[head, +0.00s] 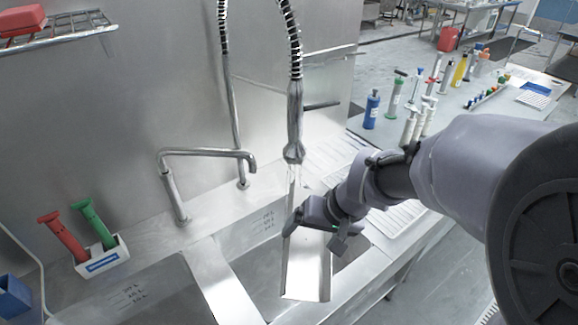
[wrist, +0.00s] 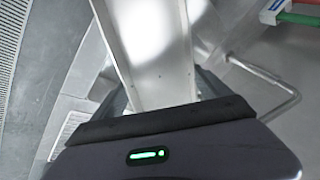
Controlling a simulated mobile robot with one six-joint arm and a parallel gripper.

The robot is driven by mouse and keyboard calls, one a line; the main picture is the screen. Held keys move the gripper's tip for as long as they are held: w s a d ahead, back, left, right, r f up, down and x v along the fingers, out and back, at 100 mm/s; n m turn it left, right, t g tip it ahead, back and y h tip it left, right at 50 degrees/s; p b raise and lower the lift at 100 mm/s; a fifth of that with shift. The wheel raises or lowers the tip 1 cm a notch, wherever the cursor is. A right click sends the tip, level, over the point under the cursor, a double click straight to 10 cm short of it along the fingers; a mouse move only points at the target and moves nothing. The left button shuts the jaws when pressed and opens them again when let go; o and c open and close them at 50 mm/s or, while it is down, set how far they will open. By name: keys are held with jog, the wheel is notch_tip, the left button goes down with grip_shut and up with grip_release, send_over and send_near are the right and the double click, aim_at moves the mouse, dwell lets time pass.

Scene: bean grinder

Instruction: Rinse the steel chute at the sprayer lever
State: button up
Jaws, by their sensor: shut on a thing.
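The steel chute (head: 306,268) is a long, open, pale metal channel. My gripper (head: 312,214) is shut on it and holds it tilted over the right sink basin, under the sprayer. In the wrist view the chute (wrist: 150,50) runs away from my gripper (wrist: 165,115). The sprayer head (head: 293,152) hangs from a coiled hose just above the chute's upper end. The sprayer lever (head: 322,104) sticks out to the right of the sprayer body. A pale streak like water shows below the head. The chute's gripped part is partly hidden by my gripper.
A bent faucet (head: 208,153) stands left of the sprayer. A white holder (head: 102,262) with red and green handled tools sits at the left basin's edge. A steel divider (head: 222,280) separates the basins. Bottles, including a blue one (head: 372,110), stand on the bench behind my arm.

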jog(key=shift+r, duration=0.15)
jog(key=s+r, duration=0.1)
jog(key=s+d+r+p, duration=0.1)
jog(key=s+r+p, duration=0.1)
jog(key=s, duration=0.1)
jog(key=shift+d+r, duration=0.3)
jog(key=shift+s+d+r, duration=0.1)
jog(key=shift+s, duration=0.3)
